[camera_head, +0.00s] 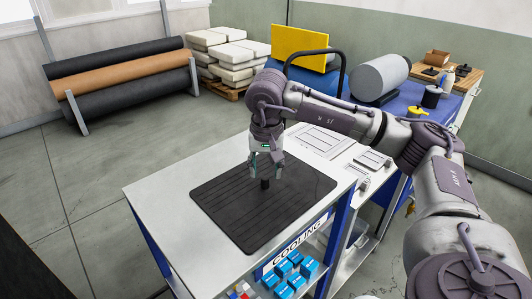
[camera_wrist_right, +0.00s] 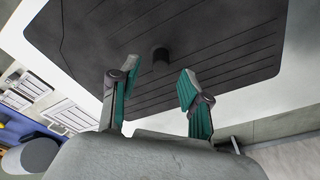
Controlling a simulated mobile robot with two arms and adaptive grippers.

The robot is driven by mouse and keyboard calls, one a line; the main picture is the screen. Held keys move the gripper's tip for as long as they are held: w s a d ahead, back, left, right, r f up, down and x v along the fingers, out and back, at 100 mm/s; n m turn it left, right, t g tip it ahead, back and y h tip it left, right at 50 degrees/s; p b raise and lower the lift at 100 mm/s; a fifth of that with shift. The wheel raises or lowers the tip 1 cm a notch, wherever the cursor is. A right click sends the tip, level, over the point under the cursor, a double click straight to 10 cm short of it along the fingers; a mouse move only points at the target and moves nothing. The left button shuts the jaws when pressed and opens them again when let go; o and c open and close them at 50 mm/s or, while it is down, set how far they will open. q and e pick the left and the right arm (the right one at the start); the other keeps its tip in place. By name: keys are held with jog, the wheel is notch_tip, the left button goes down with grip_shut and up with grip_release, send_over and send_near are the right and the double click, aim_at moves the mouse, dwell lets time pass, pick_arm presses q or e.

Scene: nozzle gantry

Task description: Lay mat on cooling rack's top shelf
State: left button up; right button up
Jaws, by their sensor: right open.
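A dark grooved mat (camera_head: 235,217) lies flat on the white top shelf (camera_head: 160,189) of the cooling rack, whose front label reads "COOLING" (camera_head: 298,246). A short black knob (camera_head: 265,184) stands up from the mat. My right gripper (camera_head: 265,172) is above the mat, right over the knob, with its fingers apart. In the right wrist view, the open green-padded fingertips (camera_wrist_right: 155,83) show with the knob (camera_wrist_right: 160,58) beyond and between them, and nothing is gripped. The mat (camera_wrist_right: 215,45) fills much of that view. My left gripper is not in view.
Blue boxes (camera_head: 284,268) sit on the rack's lower shelf. To the right are flat panels (camera_head: 320,140) and a blue bench with a grey roll (camera_head: 380,77). Large rolls (camera_head: 125,74) and stacked white blocks (camera_head: 230,58) stand behind. Open floor lies left of the rack.

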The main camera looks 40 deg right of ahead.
aim_at(266, 193)
notch_tip(266, 193, up, 8)
jog(key=s+b, duration=0.1)
jog(key=shift+a+r, duration=0.25)
jog(key=shift+a, duration=0.15)
